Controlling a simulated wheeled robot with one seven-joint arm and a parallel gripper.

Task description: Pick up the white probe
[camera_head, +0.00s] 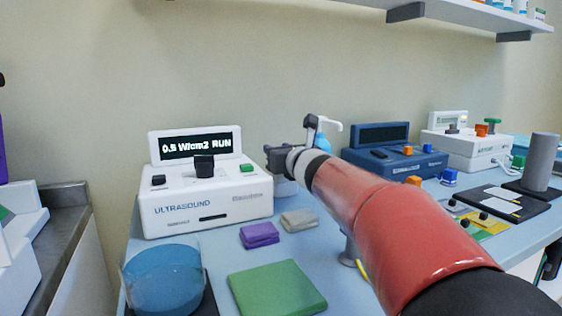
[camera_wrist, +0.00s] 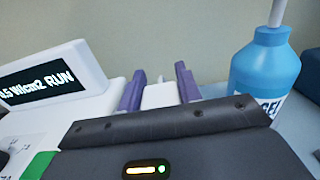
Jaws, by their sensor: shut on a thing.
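The white probe (camera_wrist: 160,96) shows in the wrist view between the two purple fingers of my gripper (camera_wrist: 160,82), which is shut on it. Only a short, pale top part of the probe shows; the rest is hidden behind the dark gripper body. In the head view my gripper (camera_head: 277,158) is just right of the white ultrasound unit (camera_head: 205,205). A whitish shape (camera_head: 286,187) shows below my gripper there; I cannot tell whether it is the probe or a holder, or whether it touches the table.
A blue gel bottle (camera_wrist: 265,72) with a white pump stands close to the right of my gripper. A blue device (camera_head: 395,158) stands further right. A shelf (camera_head: 440,12) hangs above.

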